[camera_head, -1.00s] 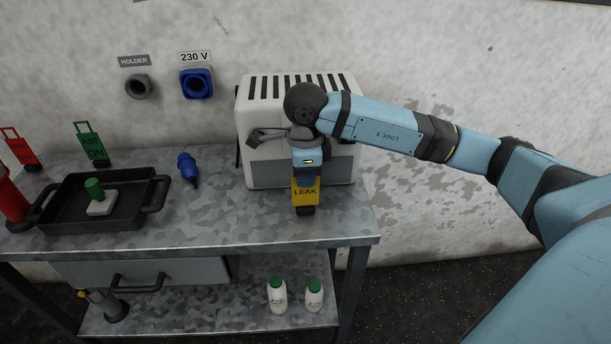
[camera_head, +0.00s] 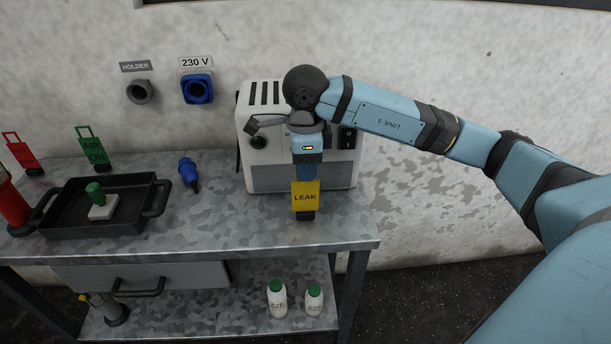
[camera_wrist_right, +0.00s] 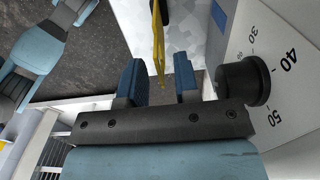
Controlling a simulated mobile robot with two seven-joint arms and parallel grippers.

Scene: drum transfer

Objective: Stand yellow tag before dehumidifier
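The yellow tag (camera_head: 305,196), marked LEAK, stands upright on a small black base on the metal table, in front of the white dehumidifier (camera_head: 262,150) near the table's right end. My right gripper (camera_head: 306,174) is just above the tag, pointing down. In the right wrist view its two blue fingers (camera_wrist_right: 160,78) are apart, with the yellow tag (camera_wrist_right: 159,40) seen edge-on beyond and between them, not gripped. The dehumidifier's side with a black knob (camera_wrist_right: 245,82) and number scale is close beside the gripper there. My left gripper is not in view.
A black tray (camera_head: 72,228) holds a green-handled block (camera_head: 100,206). A blue plug (camera_head: 188,172) lies right of it. Green (camera_head: 92,148) and red (camera_head: 20,151) tags stand behind. Two white bottles (camera_head: 277,299) are on the lower shelf.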

